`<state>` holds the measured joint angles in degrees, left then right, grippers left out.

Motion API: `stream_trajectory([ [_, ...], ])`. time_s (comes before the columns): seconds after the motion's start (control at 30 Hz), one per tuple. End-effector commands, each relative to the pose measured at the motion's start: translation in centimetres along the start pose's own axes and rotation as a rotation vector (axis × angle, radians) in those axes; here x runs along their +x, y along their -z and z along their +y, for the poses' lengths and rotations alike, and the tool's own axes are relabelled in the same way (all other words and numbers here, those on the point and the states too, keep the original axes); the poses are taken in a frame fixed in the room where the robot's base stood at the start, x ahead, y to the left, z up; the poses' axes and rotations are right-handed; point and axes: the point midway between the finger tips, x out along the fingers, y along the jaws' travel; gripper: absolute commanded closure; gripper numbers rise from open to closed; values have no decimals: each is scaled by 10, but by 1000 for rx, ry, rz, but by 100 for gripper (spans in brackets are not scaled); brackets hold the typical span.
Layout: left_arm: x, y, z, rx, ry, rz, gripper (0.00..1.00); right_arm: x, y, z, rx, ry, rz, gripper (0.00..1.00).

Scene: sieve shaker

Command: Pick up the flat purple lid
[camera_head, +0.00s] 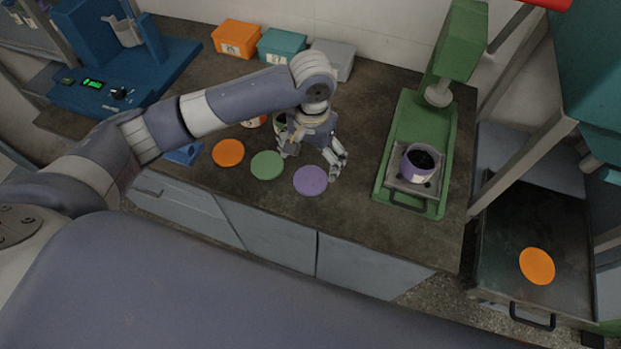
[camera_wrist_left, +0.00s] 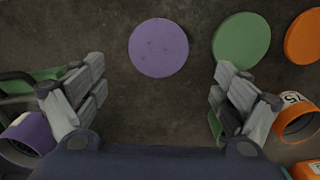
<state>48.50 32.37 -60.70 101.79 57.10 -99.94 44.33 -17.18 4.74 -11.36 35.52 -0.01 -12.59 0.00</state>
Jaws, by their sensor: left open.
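The flat purple lid (camera_head: 310,180) lies on the dark countertop near its front edge, right of the green lid. It also shows in the left wrist view (camera_wrist_left: 158,47), flat and uncovered, ahead of the fingers and between their lines. My left gripper (camera_head: 312,160) is open and empty, pointing down just behind the lid. In the left wrist view its two fingers (camera_wrist_left: 158,88) are spread wide, with bare counter between them. The gripper and the lid are apart. My right gripper is not in view.
A green lid (camera_head: 267,165) and an orange lid (camera_head: 228,153) lie left of the purple one. A purple cup (camera_head: 407,172) stands on the green shaker (camera_head: 387,150) to the right. Orange, teal and grey boxes (camera_head: 335,58) line the back wall. Another orange disc (camera_head: 537,266) lies far right.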

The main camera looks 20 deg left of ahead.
Motion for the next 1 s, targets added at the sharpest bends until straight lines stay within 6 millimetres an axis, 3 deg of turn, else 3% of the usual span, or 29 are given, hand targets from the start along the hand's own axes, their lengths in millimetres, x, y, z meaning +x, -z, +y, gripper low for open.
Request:
stream_trajectory([
  [0.23,20,-1,1,1,1,-1,8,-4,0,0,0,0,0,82],
  [0.5,58,-2,3,2,0,0,8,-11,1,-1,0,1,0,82],
  [0.8,64,-2,3,3,0,3,8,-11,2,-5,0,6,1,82],
  [1.0,64,-2,3,3,0,3,43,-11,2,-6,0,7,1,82],
])
